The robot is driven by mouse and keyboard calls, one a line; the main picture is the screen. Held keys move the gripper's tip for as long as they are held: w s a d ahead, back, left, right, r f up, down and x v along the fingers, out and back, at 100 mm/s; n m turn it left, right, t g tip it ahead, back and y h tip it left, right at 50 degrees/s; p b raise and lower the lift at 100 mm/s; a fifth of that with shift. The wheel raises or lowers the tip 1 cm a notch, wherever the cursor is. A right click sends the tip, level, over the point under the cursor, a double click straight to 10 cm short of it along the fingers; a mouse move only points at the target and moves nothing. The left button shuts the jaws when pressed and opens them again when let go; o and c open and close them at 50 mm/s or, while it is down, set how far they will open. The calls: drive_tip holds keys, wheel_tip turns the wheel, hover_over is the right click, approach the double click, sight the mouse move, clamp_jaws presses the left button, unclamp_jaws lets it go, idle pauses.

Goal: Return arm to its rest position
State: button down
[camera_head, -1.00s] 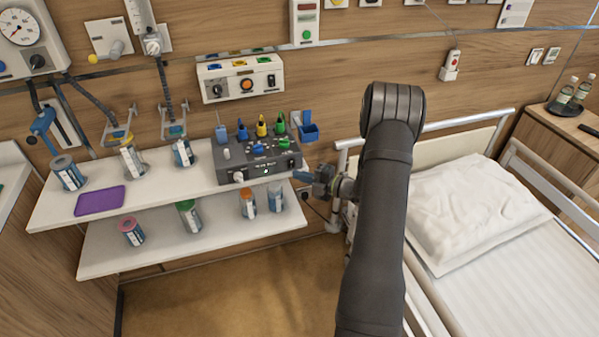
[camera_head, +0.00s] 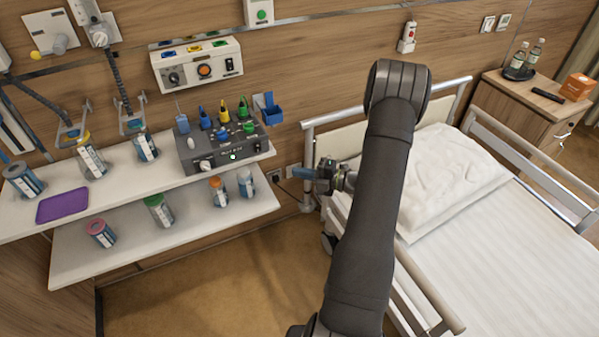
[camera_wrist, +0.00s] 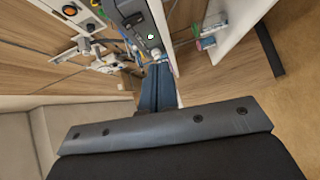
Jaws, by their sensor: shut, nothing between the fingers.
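My gripper (camera_head: 299,172) shows in the head view, partly behind my arm, just right of the upper wall shelf and left of the bed. Its blue fingers point left and look closed with nothing between them. In the wrist view the fingers (camera_wrist: 157,88) lie together beside the shelf edge. A grey control box (camera_head: 222,148) with coloured plugs stands on the right end of the upper shelf (camera_head: 128,190), apart from my gripper.
The bed (camera_head: 500,250) with its side rail (camera_head: 428,297) and headboard rail lies right of my arm. A lower shelf (camera_head: 185,222) holds several canisters. A bedside cabinet (camera_head: 530,110) stands at the far right. Open floor (camera_head: 220,285) lies below the shelves.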

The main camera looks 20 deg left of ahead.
drive_tip(key=shift+a, duration=0.15)
drive_tip(key=a+r, duration=0.2)
drive_tip(key=a, duration=0.7)
drive_tip(key=d, duration=0.6)
drive_tip(key=shift+s+d+r, duration=0.15)
drive_tip(key=shift+d+r, duration=0.2)
drive_tip(key=shift+d, duration=0.05)
drive_tip(key=shift+a, duration=0.1)
